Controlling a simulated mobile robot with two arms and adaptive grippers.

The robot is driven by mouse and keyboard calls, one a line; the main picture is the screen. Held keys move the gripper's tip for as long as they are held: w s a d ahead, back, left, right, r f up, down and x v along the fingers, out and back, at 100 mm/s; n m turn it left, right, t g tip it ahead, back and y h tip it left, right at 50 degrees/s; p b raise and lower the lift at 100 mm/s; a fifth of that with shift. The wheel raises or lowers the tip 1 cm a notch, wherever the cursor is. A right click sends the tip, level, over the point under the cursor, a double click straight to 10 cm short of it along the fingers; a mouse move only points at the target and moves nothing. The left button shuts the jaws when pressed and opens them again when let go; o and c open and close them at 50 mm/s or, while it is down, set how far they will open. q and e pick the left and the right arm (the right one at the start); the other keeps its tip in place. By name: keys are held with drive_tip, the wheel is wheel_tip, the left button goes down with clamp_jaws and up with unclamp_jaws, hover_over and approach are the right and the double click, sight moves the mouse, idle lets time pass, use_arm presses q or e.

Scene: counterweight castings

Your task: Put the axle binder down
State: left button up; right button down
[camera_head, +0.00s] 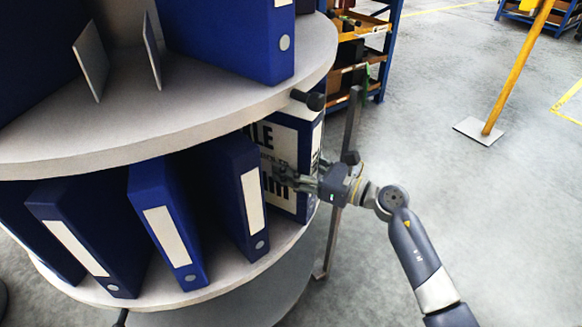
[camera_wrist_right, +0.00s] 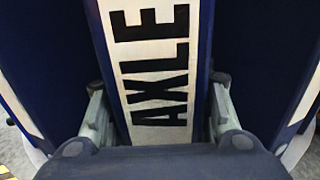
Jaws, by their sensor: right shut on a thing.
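The axle binder (camera_head: 288,198) is upright at the right end of the lower round shelf (camera_head: 277,268). Its cover has a white panel with black lettering, partly hidden by my gripper. My right gripper (camera_head: 300,182) is shut on it, one finger lying across the cover. In the right wrist view the spine label reading AXLE (camera_wrist_right: 153,70) stands between my two fingers (camera_wrist_right: 158,115). Whether the binder's base touches the shelf is hard to tell. My left gripper is not in view.
Several blue binders, among them a leaning one (camera_head: 237,195), stand left on the lower shelf. The upper shelf (camera_head: 215,112) overhangs closely and bears a blue binder (camera_head: 240,40) and thin dividers (camera_head: 90,60). A grey upright post (camera_head: 346,130) stands right. Floor farther right is mostly clear.

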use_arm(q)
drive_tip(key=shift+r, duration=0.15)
use_arm(e)
drive_tip(key=shift+r, duration=0.1)
drive_tip(key=c, duration=0.8)
unclamp_jaws()
drive_tip(key=shift+f, duration=0.2)
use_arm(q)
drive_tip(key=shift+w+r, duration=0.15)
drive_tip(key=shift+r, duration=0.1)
use_arm(e)
drive_tip(key=shift+r, duration=0.15)
